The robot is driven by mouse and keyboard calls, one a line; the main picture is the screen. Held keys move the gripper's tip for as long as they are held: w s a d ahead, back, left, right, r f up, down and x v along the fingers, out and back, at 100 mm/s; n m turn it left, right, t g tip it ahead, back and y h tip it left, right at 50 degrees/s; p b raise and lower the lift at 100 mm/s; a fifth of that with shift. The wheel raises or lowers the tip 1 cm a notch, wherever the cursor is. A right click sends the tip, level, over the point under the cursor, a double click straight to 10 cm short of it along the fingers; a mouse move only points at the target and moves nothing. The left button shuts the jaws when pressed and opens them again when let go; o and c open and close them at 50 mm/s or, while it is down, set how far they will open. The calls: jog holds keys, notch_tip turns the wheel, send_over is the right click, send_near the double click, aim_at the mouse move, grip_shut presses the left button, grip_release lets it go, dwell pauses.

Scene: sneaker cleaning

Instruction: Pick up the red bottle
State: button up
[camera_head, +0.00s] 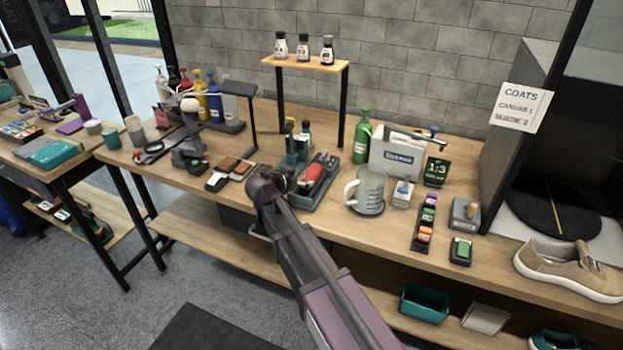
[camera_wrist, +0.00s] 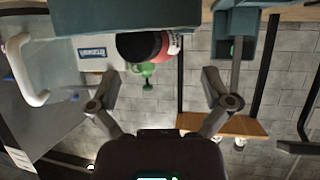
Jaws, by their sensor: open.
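A red bottle (camera_head: 313,173) lies tilted in a dark teal holder (camera_head: 326,190) near the middle of the bench. In the wrist view, a bottle with a black end, a red body and a white label (camera_wrist: 172,44) shows at the upper middle, against a teal surface (camera_wrist: 90,15). My gripper (camera_head: 272,184) is just left of the red bottle in the head view. In the wrist view my gripper (camera_wrist: 158,76) has its two fingers spread, with nothing between them. The red bottle lies beyond the fingers, apart from them.
A glass beaker (camera_head: 371,190), a white carton (camera_head: 397,158) and a green bottle (camera_head: 362,138) stand to the right. Brown and dark blocks (camera_head: 230,165) lie left. A beige shoe (camera_head: 566,268) sits far right.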

aim_at(307, 176)
jog(key=shift+b+x, duration=1.05)
jog(key=shift+x, duration=1.55)
jog(key=shift+r, duration=0.15)
jog(key=c, duration=1.3)
jog(key=shift+r, duration=0.15)
notch_tip(307, 176, up, 10)
jog(key=p, duration=1)
